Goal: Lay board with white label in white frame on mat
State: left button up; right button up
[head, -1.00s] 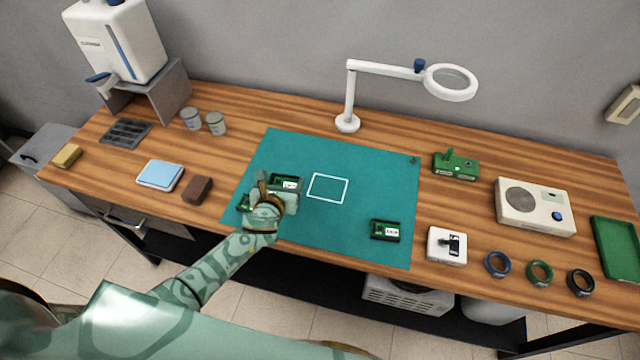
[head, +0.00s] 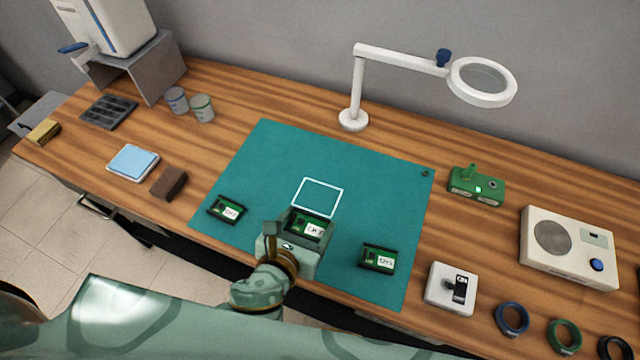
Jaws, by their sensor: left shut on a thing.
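The teal mat (head: 385,180) lies on the wooden bench, with a white square frame (head: 318,197) outlined near its middle. My left gripper (head: 297,236) is shut on a green board with a white label (head: 310,226), just on the near side of the frame. The board's far edge overlaps the frame's near edge in the picture; its height above the mat is hard to tell. A second green board with a white label (head: 227,210) lies at the mat's left, and a third (head: 379,257) lies at the right front. My right gripper is out of view.
A magnifier lamp (head: 354,118) stands behind the mat. A brown block (head: 169,182) and a blue-topped pad (head: 132,162) lie to the left. A white switch box (head: 450,289), a green device (head: 476,186) and coloured rings stand to the right.

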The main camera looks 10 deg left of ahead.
pick_arm(q)
jog(key=shift+w+a+r, duration=0.2)
jog(key=shift+w+r, duration=0.45)
jog(key=shift+w, duration=0.1)
jog(key=a+b+x, duration=0.1)
jog(key=b+x, duration=0.1)
jog(key=x, duration=0.5)
jog(key=b, duration=0.2)
send_over(317, 198)
jog(key=s, duration=0.1)
notch_tip(317, 198, down, 6)
jog(key=shift+r, duration=0.1)
jog(key=shift+w, duration=0.2)
jog(key=f+b, duration=0.1)
jog(key=f, duration=0.2)
jog(key=f+b, duration=0.1)
jog(key=shift+w+f+b, duration=0.2)
jog(key=shift+w+b, duration=0.15)
jog(key=shift+r, duration=0.15)
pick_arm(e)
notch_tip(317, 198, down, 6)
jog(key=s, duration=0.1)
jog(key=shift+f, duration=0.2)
